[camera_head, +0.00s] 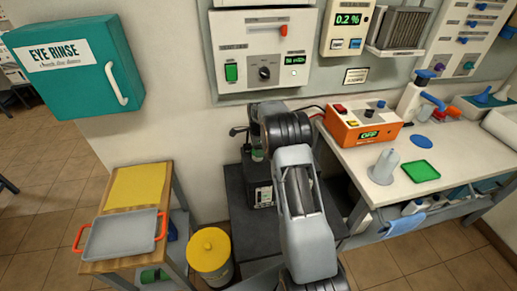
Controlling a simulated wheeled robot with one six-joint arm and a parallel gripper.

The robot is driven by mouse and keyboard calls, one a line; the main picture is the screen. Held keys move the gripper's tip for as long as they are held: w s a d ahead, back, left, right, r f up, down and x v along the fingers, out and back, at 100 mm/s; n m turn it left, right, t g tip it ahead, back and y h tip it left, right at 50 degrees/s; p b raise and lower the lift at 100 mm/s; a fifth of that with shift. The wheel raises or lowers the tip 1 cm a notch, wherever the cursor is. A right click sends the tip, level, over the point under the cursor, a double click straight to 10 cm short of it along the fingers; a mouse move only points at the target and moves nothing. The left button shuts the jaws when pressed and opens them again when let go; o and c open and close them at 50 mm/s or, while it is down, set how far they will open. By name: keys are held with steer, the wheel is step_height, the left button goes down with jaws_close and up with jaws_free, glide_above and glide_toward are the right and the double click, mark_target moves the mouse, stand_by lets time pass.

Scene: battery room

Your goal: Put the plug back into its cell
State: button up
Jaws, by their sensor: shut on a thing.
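A dark battery (261,188) with a pale label stands on a dark grey stand against the wall, behind my arm. My gripper (257,148) is just above the top of the battery, pointing down and partly hidden by my own wrist. It is shut on the plug, of which only a small green bit (257,155) shows between the fingers and the battery top. The cell openings are too small and too covered to make out. I cannot tell whether the plug touches the battery or is held apart from it.
A white bench (440,152) at right holds an orange charger (362,125), a grey funnel-like thing (383,167) and a green pad (421,171). At left, a wooden table bears a grey tray (122,236). A yellow-lidded bin (209,250) stands between. A charger panel (262,50) hangs above.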

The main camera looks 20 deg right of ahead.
steer(key=o, duration=1)
steer(key=shift+r, duration=0.1)
steer(key=shift+r+p, duration=2.25)
steer(key=shift+r, duration=1.2)
steer(key=shift+c, duration=0.6)
jaws_close()
steer(key=shift+f, duration=0.4)
